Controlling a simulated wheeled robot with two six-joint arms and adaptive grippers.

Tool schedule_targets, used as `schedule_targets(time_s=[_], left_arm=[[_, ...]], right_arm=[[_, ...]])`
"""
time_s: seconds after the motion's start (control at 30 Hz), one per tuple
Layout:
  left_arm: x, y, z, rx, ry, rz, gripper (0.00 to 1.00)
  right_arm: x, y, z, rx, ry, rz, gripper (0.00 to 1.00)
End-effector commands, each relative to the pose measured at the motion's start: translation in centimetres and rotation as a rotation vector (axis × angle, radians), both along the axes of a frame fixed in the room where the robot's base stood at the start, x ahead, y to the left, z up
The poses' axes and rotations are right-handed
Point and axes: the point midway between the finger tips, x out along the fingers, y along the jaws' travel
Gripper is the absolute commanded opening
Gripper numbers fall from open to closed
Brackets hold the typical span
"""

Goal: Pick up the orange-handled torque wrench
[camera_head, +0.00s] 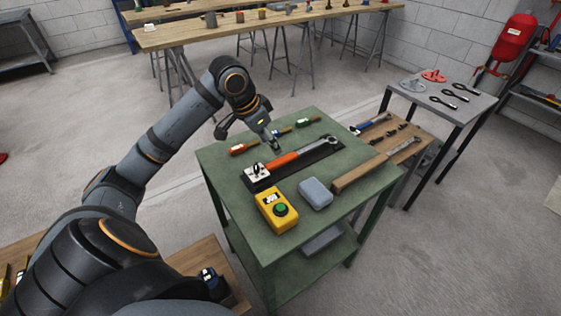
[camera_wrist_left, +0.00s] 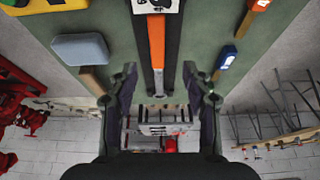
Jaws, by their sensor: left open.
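The torque wrench (camera_head: 285,160) lies on a dark strip (camera_head: 262,183) on the green table (camera_head: 222,160), its orange handle toward the left and its silver head toward the far right. In the left wrist view, the wrench's orange handle (camera_wrist_left: 157,42) runs down the middle, and its silver shaft points between the fingers. My left gripper (camera_head: 248,139) is open and empty above the table, over the wrench's far side. In the left wrist view, the gripper's fingers (camera_wrist_left: 160,88) stand apart on both sides of the wrench's line, with a visible gap. My right gripper is not in view.
A grey side table (camera_head: 440,90) stands at right.

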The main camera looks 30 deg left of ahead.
Motion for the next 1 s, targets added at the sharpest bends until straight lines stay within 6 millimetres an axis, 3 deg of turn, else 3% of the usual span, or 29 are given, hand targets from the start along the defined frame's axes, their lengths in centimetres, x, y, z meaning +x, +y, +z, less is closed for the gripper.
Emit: schedule_targets(time_s=[0.1,0.37,0.63,0.9,1.0], left_arm=[[0.7,-0.4,-1.9,-0.006,0.000,0.000,0.49],[1.1,-0.6,-3.2,-0.002,0.001,0.000,0.49],[2.2,-1.5,-7.2,-0.003,0.000,0.001,0.49],[2.4,-1.5,-7.6,0.002,-0.001,0.001,0.49],[2.4,-1.5,-7.6,0.002,-0.001,0.001,0.38]], right_arm=[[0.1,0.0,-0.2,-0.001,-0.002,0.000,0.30],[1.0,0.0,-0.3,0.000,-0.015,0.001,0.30],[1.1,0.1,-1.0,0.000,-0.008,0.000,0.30],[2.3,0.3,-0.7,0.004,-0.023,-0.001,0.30],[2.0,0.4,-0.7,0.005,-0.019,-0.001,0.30]])
